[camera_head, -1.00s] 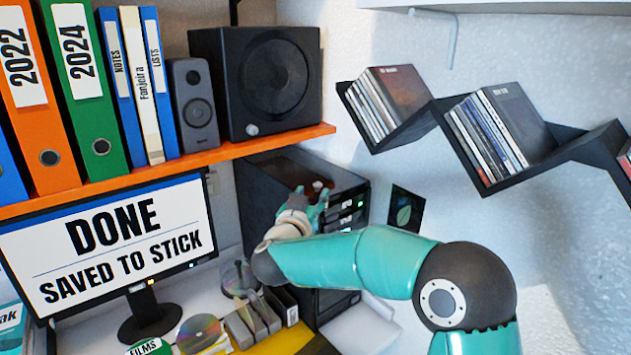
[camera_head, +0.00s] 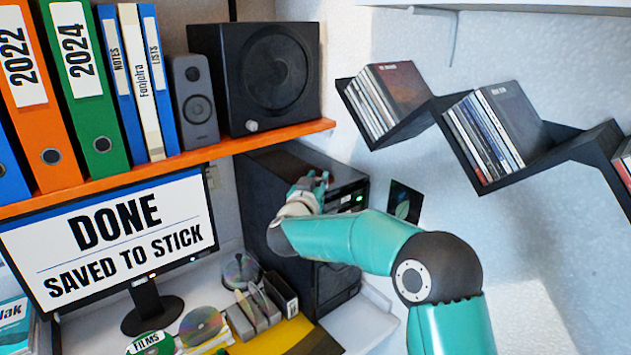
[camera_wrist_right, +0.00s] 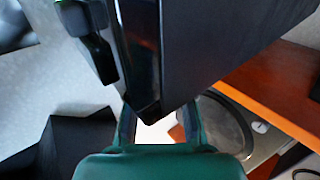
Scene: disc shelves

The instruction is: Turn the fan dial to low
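The black computer tower (camera_head: 262,185) stands under the orange shelf at the middle of the head view, with small green lights on its front. My right gripper (camera_head: 313,181) is at the tower's upper front edge and covers part of it. In the right wrist view, the dark tower (camera_wrist_right: 205,45) fills the top, and its corner shows between the two spread fingers of my gripper (camera_wrist_right: 159,118). The fingers look open; contact cannot be told. I cannot make out the fan dial, which may be hidden by the gripper. My left gripper is out of view.
The orange shelf (camera_head: 225,150) with a speaker (camera_head: 266,80) hangs above the tower. A monitor (camera_head: 105,235) stands left, with discs and a holder (camera_head: 255,305) on the desk. Zigzag black disc shelves (camera_head: 440,108) are on the right wall.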

